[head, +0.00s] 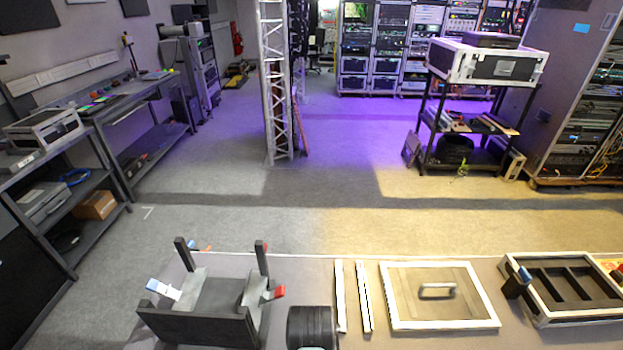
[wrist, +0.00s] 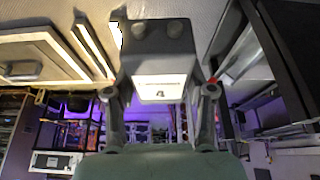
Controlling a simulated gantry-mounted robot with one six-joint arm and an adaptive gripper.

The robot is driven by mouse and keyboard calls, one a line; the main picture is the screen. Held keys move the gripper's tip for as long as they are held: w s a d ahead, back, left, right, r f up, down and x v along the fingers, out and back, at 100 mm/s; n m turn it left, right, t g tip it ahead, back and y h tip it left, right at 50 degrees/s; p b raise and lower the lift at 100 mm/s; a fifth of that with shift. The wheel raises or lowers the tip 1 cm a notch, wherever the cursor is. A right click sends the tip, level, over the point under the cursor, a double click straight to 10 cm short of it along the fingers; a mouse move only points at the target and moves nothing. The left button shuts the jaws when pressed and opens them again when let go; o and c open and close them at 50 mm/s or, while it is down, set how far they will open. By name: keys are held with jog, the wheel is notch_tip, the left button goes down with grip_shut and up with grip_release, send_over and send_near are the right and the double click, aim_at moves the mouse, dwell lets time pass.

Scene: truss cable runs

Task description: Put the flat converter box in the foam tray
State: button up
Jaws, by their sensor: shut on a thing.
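My gripper (wrist: 160,92) shows in the wrist view, shut with one finger on each side of a grey box, which looks like the flat converter box (wrist: 150,55). The box has a white label and two round knobs. A light-rimmed tray with dark slotted compartments (head: 528,316), which looks like the foam tray, lies at the far right of the table, well apart from the box.
A dark open frame (head: 195,328) with upright posts and blue and red clips stands left of the box. Two pale strips (head: 353,297) and a framed panel with a handle (head: 440,325) lie between box and tray. Shelves and racks stand beyond the table.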

jog(key=w+r+p+v, duration=0.1)
jog(key=w+p+v, duration=0.2)
jog(key=p+v, duration=2.3)
jog(key=shift+r, duration=0.45)
jog(key=shift+d+f, duration=0.15)
